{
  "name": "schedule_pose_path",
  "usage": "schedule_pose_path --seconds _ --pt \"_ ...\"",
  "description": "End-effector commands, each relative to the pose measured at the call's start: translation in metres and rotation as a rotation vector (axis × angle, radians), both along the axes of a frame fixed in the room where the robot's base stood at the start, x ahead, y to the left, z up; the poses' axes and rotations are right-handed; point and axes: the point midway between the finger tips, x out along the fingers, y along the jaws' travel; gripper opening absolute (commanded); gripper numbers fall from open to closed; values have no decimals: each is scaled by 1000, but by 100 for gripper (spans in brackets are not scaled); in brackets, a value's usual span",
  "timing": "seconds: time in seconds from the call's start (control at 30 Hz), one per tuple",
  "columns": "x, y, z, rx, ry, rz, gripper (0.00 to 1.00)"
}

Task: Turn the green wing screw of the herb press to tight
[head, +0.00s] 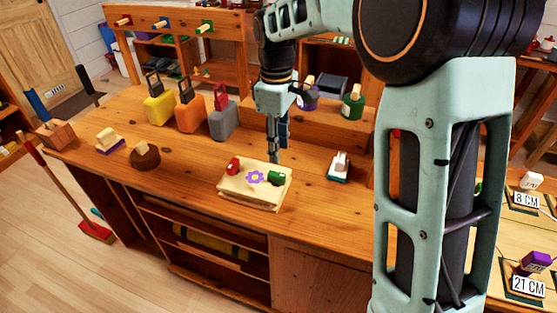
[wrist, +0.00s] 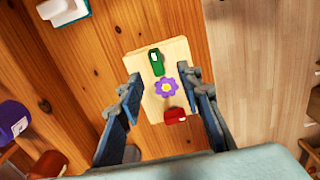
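The herb press (head: 236,188) is a pale wooden board stack on the workbench, with a purple flower in the middle of its top. It also shows in the wrist view (wrist: 178,52). The green wing screw (head: 277,178) sits at its right end; in the wrist view the green screw (wrist: 155,62) is near the far end. A red wing screw (head: 233,165) sits at the other end and also shows in the wrist view (wrist: 175,116). My gripper (head: 276,155) hangs above the press, pointing down. In the wrist view its fingers (wrist: 163,88) are apart and empty, with the press between and below them.
A white and teal block-like item (head: 339,167) stands right of the press. Yellow (head: 160,107), orange (head: 190,115) and grey (head: 223,122) padlock-shaped things stand behind left. A brown round item (head: 145,156) lies left. A green bottle-like thing (head: 352,104) stands on the raised shelf behind.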

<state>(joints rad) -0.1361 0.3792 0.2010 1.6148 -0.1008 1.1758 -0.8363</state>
Motion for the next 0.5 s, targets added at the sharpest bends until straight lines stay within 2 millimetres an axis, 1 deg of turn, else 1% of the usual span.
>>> schedule_pose_path --seconds 0.1,0.17,0.23,0.37,0.5 --pt "7 5 -3 24 -12 27 33" --pt "7 6 -6 27 -13 32 33" --pt "7 6 -13 26 -10 33 33" --pt "6 6 -36 25 -9 32 33" --pt "6 6 -64 25 -9 32 33"
